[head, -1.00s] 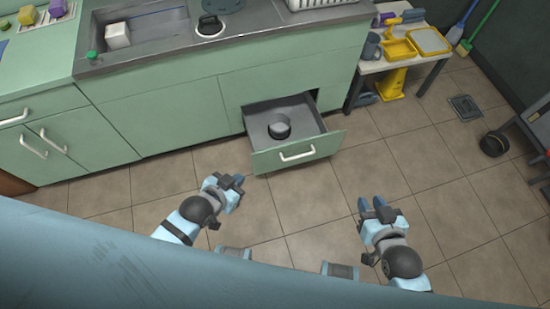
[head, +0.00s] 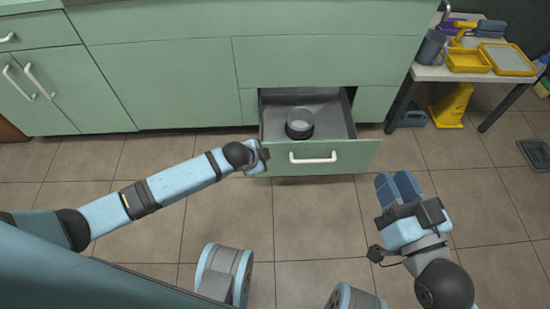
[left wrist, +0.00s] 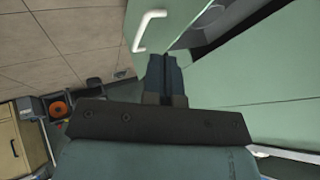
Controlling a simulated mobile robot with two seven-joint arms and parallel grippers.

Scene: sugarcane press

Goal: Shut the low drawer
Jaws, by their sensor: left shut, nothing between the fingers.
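The low drawer (head: 355,157) stands pulled out of the green cabinet in the head view. Its front has a white handle (head: 312,160), and a dark round pot (head: 300,124) sits inside. My left gripper (head: 264,157) is at the left end of the drawer front, its fingers mostly hidden by its wrist. In the left wrist view my left gripper (left wrist: 164,72) is shut and empty, with its tips close to the drawer front (left wrist: 180,30); contact cannot be told.
The tiled floor (head: 315,215) before the drawer is clear.

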